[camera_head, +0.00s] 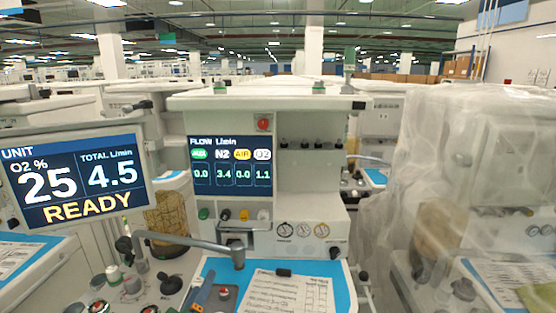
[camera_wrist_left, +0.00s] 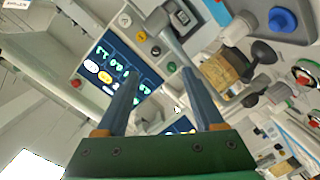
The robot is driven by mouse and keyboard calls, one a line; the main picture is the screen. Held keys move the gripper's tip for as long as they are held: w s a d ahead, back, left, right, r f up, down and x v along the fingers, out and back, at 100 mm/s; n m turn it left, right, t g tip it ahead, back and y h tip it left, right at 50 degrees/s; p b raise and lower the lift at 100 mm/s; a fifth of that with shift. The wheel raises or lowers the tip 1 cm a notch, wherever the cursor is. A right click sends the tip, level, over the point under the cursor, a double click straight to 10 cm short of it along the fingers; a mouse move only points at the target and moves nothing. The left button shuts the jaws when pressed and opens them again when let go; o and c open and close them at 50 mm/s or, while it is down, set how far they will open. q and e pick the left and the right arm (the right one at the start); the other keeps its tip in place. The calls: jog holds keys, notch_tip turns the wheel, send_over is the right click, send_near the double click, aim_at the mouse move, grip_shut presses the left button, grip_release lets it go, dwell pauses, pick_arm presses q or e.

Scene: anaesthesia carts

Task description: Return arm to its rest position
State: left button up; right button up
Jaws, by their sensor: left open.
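My left gripper (camera_wrist_left: 162,82) shows in the left wrist view with its two blue-grey fingers well apart and nothing between them. In the head view, part of the left gripper (camera_head: 208,283) shows at the bottom, over the blue-edged work surface. It is in front of the grey jointed arm (camera_head: 190,243) of the anaesthesia cart (camera_head: 272,103). The grey arm also shows in the left wrist view (camera_wrist_left: 170,40), beyond the fingertips. I cannot tell whether the gripper touches anything. My right gripper is in neither view.
A monitor (camera_head: 72,178) reading "READY" stands at the left. The flow screen (camera_head: 230,166) is on the cart's front, with gauges and knobs below. A printed sheet (camera_head: 290,297) lies on the blue surface (camera_head: 343,290). A plastic-covered cart (camera_head: 480,150) stands at the right.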

pick_arm(q)
jog(key=s+f+m+g, duration=0.6)
jog(key=s+f+g, duration=0.15)
jog(key=s, duration=0.55)
jog(key=s+f+m+g, duration=0.55)
jog(key=s+f, duration=0.35)
jog(key=s, duration=0.4)
jog(key=s+f+g+y, duration=0.1)
jog(key=s+f, duration=0.1)
jog(key=f, duration=0.7)
jog(key=s+f+g, duration=0.1)
jog(key=s+f, duration=0.1)
jog(key=f, duration=0.8)
jog(key=s+a+f+g, duration=0.1)
jog(key=s+a+f, duration=0.1)
jog(key=s+f, duration=0.6)
jog(key=s, duration=0.3)
jog(key=shift+s+f, duration=0.15)
